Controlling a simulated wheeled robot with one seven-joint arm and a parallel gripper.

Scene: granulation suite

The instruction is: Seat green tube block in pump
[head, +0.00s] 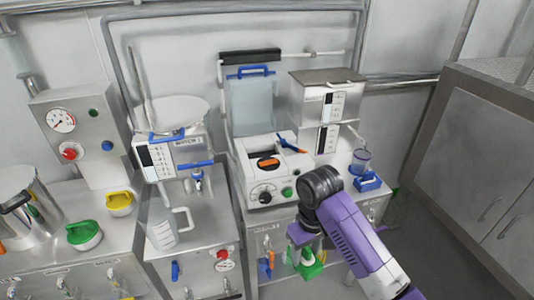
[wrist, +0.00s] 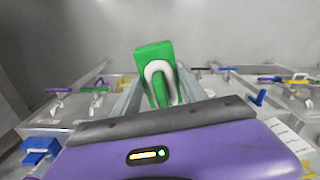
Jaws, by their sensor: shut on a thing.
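The green tube block (wrist: 150,58) with a white loop of tube is between the two fingers of my gripper (wrist: 155,92) in the wrist view. My gripper is shut on it. In the head view the green block (head: 311,268) hangs below my gripper (head: 306,246), in front of the bench and partly hidden by my purple arm. The pump (head: 268,170) is a white unit with an orange-and-black part, a dark dial and a green button, on the bench behind and left of my gripper. The block is apart from the pump.
A clear panel with a blue handle (head: 251,100) stands behind the pump. A steel unit (head: 326,115) stands to its right. A blue clamp-like part (head: 368,182) and a beaker (head: 361,162) are at the bench's right end. A white jug (head: 162,226) stands at left.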

